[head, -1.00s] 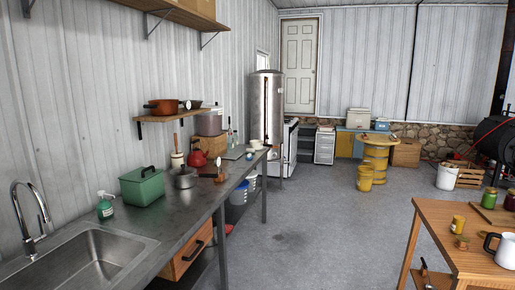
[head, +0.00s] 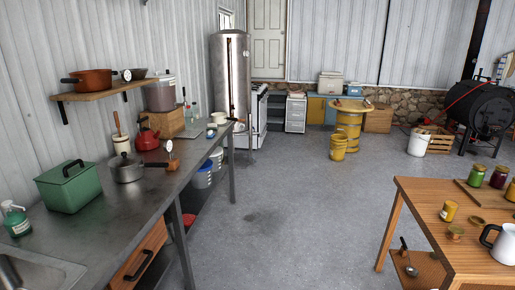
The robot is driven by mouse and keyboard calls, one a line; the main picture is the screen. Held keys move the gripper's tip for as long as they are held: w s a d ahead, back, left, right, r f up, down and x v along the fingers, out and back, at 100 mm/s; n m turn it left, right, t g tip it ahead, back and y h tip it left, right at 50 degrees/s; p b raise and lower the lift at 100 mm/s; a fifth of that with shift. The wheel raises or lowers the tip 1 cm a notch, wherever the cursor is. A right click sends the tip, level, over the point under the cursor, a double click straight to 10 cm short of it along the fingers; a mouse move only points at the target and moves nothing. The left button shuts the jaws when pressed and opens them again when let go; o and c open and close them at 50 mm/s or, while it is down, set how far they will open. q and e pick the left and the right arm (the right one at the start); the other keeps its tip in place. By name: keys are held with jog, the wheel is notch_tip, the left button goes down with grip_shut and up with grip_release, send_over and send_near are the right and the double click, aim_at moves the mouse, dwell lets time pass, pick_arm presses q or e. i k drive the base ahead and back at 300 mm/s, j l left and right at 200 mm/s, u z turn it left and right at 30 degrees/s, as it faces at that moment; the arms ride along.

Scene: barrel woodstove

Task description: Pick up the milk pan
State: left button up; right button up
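A white-topped thermometer or spoon stands by the handle's end. Neither of my grippers shows in the head view.
An orange-brown pot (head: 92,83) and a dark pan (head: 148,72) sit on the wall shelf above. A soap bottle (head: 17,220) stands by the sink. A wooden table (head: 412,212) with jars and a white jug (head: 499,243) is at right. The floor between is clear.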

aim_at(220, 118)
jog(key=i+z, duration=0.2)
jog(key=i, duration=2.15)
